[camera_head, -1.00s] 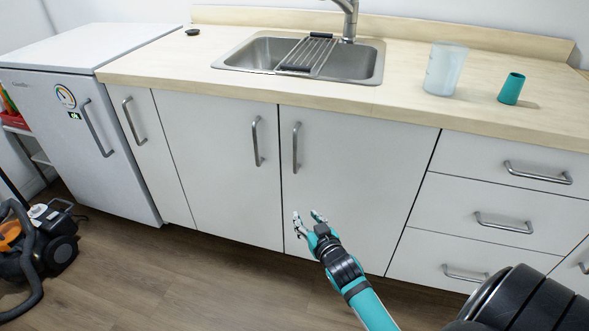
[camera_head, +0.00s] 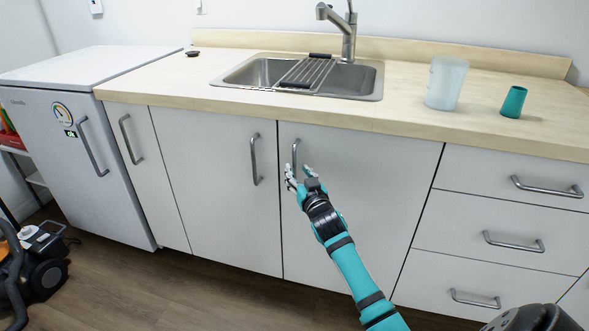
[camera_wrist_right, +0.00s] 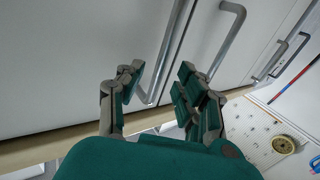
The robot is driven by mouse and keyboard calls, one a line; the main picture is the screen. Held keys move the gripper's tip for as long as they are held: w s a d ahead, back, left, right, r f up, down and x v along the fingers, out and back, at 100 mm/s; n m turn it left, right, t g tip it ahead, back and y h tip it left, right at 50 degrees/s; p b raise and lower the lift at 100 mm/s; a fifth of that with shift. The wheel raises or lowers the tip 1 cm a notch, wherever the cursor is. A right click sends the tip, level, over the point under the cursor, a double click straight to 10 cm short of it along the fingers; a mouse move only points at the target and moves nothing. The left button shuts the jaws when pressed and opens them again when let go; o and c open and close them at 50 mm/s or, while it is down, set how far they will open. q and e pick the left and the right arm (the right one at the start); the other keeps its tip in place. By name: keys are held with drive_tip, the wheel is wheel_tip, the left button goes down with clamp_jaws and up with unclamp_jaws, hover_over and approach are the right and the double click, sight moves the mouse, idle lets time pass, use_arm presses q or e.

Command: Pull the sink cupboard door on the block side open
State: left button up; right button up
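The sink cupboard has two white doors. The right door (camera_head: 350,190), beside the drawer block, has a vertical bar handle (camera_head: 295,156) at its upper left. Both doors look shut. My right gripper (camera_head: 299,175) is open and empty in front of the lower part of this handle. In the right wrist view the handle (camera_wrist_right: 162,60) runs between the spread fingers in the picture. I see no contact, and the remaining gap is hard to judge. My left gripper is not in view.
The left sink door's handle (camera_head: 254,160) is close by on the left. The drawer block (camera_head: 500,215) is on the right. A sink (camera_head: 350,82), a cup (camera_head: 446,83) and a teal tumbler (camera_head: 513,102) are on the counter. A fridge (camera_head: 70,160) is at left.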

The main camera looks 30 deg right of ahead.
sight(295, 167)
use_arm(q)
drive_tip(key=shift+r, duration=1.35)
use_arm(e)
drive_tip(key=shift+x, duration=2)
clamp_jaws()
